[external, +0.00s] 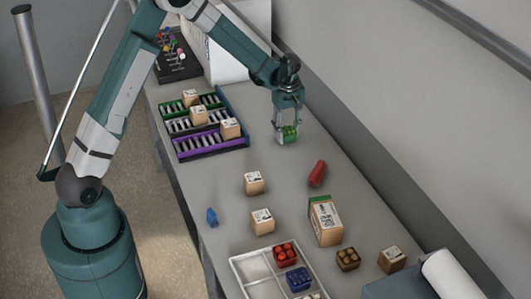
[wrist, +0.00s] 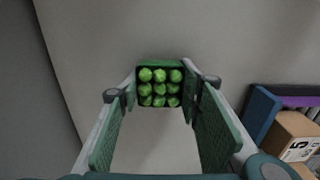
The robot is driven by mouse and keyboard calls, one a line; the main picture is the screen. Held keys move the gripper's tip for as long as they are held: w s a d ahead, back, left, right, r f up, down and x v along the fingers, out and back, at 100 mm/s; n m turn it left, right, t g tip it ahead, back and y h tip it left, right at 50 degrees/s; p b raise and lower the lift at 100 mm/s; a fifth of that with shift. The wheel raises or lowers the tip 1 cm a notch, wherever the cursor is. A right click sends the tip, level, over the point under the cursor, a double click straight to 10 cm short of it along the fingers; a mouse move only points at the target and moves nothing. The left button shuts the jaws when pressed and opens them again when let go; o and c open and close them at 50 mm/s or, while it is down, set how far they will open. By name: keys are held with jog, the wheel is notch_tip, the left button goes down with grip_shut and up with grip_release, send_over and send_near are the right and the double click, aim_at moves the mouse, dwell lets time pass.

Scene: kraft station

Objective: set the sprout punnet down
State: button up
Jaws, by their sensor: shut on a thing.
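The sprout punnet is a small green box with rows of round green sprouts. In the wrist view the sprout punnet (wrist: 160,88) sits between my two finger pads at their tips. In the external view the sprout punnet (external: 289,134) is at the lower end of my gripper (external: 287,126), over the back part of the table. My gripper is shut on the punnet and points down. I cannot tell whether the punnet's underside touches the table.
A rack (external: 238,144) with coloured rows and several small cartons stands left of the gripper. A red object (external: 317,173), cartons (external: 254,183), a larger green-topped carton (external: 325,222) and a white tray (external: 236,265) lie nearer the front. The table around the punnet is clear.

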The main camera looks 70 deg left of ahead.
aim_at(287, 129)
jog(key=shift+f, duration=0.15)
jog(key=o, duration=0.9)
jog(key=shift+r, duration=0.2)
notch_tip(287, 129, up, 12)
jog(key=shift+r, duration=0.1)
dwell(0.6)
